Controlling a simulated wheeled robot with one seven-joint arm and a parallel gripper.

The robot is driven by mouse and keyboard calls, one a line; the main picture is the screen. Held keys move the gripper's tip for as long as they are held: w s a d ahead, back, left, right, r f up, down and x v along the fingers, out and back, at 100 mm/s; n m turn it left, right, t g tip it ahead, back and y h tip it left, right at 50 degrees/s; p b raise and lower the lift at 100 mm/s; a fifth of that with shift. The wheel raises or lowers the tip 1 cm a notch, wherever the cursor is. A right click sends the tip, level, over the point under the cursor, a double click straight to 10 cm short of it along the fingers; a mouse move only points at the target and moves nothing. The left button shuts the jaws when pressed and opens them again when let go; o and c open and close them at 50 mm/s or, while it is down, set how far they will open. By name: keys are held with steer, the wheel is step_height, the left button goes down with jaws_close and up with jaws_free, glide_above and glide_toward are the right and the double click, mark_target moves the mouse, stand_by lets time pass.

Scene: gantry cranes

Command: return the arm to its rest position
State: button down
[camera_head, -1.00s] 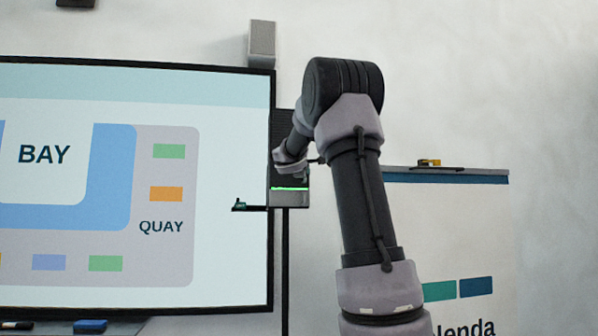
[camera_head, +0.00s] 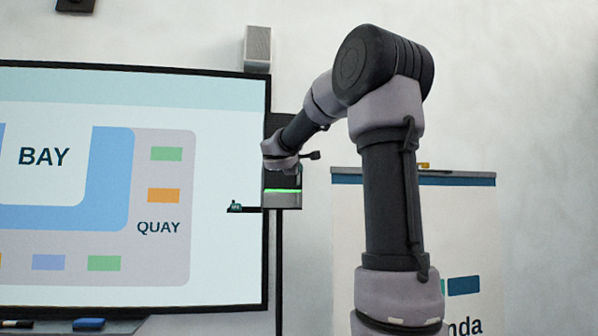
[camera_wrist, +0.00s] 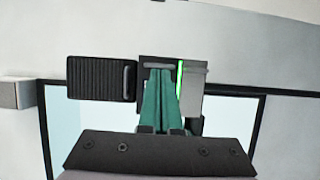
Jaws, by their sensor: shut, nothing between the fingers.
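My arm rises at the right of the head view and bends at a dark elbow, with the forearm reaching down and left to the wrist in front of a dark wall unit with a green light strip (camera_head: 283,198). In the head view my fingers cannot be made out. In the wrist view my gripper (camera_wrist: 158,72) shows as two teal fingers, shut together with nothing between them. Their tips appear in front of the dark unit, its green strip just to their right; whether they touch it cannot be told.
A large screen (camera_head: 160,284) with a quay plan fills the left. A grey box (camera_head: 257,48) sits above its top right corner. A flipchart-like board (camera_head: 345,240) stands behind my arm. A small dark ledge (camera_head: 243,209) juts left of the unit. Right wall is clear.

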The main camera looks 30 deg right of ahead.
steer(key=s+a+f+m+g+y, duration=0.1)
steer(key=s+f+m+g+y, duration=0.1)
steer(key=s+f+m, duration=0.4)
steer(key=s+a+f+m+g+y, duration=0.1)
steer(key=s+a+f+g+y, duration=0.15)
steer(key=s+f, duration=0.55)
steer(key=s+a+f+m+g+y, duration=0.1)
steer(key=s+a+f+m+y, duration=0.2)
steer(key=s+a+f, duration=0.3)
steer(key=s+a+f+m+y, duration=0.3)
steer(key=s+a+f+y, duration=0.3)
steer(key=s+a, duration=0.5)
steer(key=shift+s+a+m+g, duration=0.25)
steer(key=shift+s+m+g, duration=0.1)
steer(key=shift+s+m, duration=0.1)
